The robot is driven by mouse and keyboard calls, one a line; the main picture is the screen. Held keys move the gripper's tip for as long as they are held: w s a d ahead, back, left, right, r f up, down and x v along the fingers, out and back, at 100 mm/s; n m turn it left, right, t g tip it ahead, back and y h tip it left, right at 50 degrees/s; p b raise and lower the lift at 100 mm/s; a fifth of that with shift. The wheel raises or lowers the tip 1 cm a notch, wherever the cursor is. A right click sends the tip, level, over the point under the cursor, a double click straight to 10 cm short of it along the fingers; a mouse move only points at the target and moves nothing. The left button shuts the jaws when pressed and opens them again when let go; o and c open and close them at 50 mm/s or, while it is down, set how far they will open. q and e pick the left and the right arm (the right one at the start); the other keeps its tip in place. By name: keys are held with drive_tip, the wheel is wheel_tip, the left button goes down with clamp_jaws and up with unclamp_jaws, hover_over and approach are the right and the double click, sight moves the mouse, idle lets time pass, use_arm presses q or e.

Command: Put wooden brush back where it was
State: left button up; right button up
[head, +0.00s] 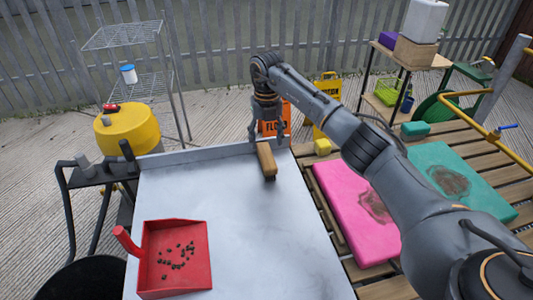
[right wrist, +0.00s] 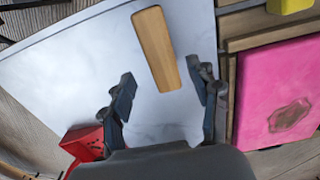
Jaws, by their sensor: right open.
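The wooden brush (head: 266,159) lies on the light grey tabletop (head: 235,230) near its far right edge in the head view. In the right wrist view the brush (right wrist: 155,48) lies on the tabletop, beyond and between the spread fingers. My right gripper (head: 267,138) is above the far end of the brush, open and empty. Its two fingers also show apart in the right wrist view (right wrist: 163,95). My left gripper is not in view.
A red dustpan (head: 175,258) holding several dark bits sits at the table's near left. Pink (head: 350,205) and green (head: 470,180) pads lie on slatted wood at right. A yellow drum (head: 128,128) stands at left. The tabletop's middle is clear.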

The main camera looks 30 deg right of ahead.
sight(266, 155)
wheel_tip(266, 155, up, 4)
drive_tip(key=shift+f, duration=0.2)
drive_tip(key=shift+a, duration=0.1)
idle(1.4)
